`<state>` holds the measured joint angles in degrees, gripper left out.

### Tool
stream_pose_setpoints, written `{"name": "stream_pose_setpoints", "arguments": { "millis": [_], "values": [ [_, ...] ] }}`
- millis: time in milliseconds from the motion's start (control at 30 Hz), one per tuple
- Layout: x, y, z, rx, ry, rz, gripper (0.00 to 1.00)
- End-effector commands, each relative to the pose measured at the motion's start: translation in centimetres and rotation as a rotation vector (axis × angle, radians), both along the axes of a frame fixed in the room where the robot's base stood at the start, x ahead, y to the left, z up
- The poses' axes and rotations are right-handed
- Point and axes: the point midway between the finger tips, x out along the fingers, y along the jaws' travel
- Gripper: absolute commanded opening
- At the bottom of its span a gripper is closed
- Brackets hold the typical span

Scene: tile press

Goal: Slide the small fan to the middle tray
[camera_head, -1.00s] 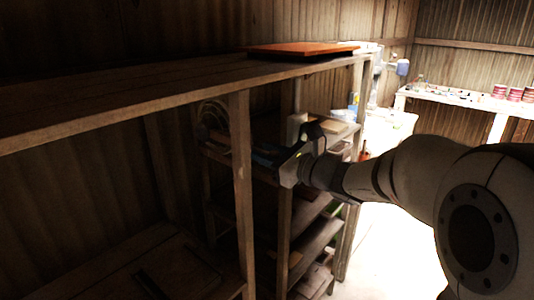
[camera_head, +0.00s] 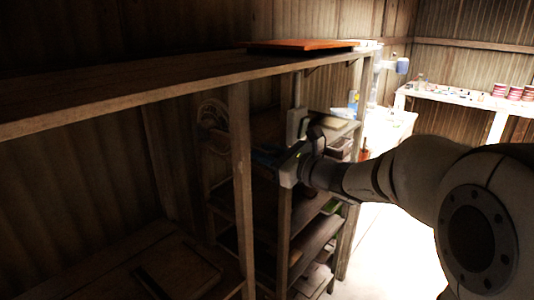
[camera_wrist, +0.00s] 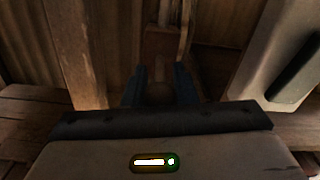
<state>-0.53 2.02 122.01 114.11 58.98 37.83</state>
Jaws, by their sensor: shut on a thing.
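The small fan (camera_head: 211,112) shows dimly as a round cage behind a wooden post in the head view; the post hides part of it. My gripper (camera_head: 264,157) reaches leftward into the shelf at about the fan's lower level. In the wrist view, my gripper's two dark fingers (camera_wrist: 161,88) are around a dark brownish part between them, and a curved rim of the fan (camera_wrist: 186,30) rises beyond. The gripper is shut on the fan, but the exact grip is too dark to tell. I cannot pick out the middle tray.
A wooden post (camera_head: 240,190) stands close to my gripper, and another post (camera_wrist: 78,50) is at left in the wrist view. A long upper shelf (camera_head: 130,92) carries an orange board (camera_head: 300,45). Several lower shelves stand below my arm.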

Motion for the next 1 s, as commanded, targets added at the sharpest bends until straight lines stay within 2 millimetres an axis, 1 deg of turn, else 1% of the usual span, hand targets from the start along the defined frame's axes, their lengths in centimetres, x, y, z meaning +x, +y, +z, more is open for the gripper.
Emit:
{"name": "stream_pose_setpoints", "arguments": {
  "millis": [33, 167, 367, 800, 900, 1000],
  "values": [
    [0.0, 0.0, -1.4, -0.001, 0.004, 0.0, 0.0],
    [0.0, 0.0, -3.6, -0.001, 0.004, 0.001, 0.0],
    [0.0, 0.0, -8.1, -0.002, 0.005, 0.001, 0.0],
    [-0.1, 0.1, -19.3, -0.002, 0.007, 0.003, 0.0],
    [-0.1, 0.1, -21.4, -0.002, 0.007, 0.003, 0.0],
    [-0.1, 0.1, -23.1, -0.002, 0.007, 0.002, 0.0]
  ]
}}
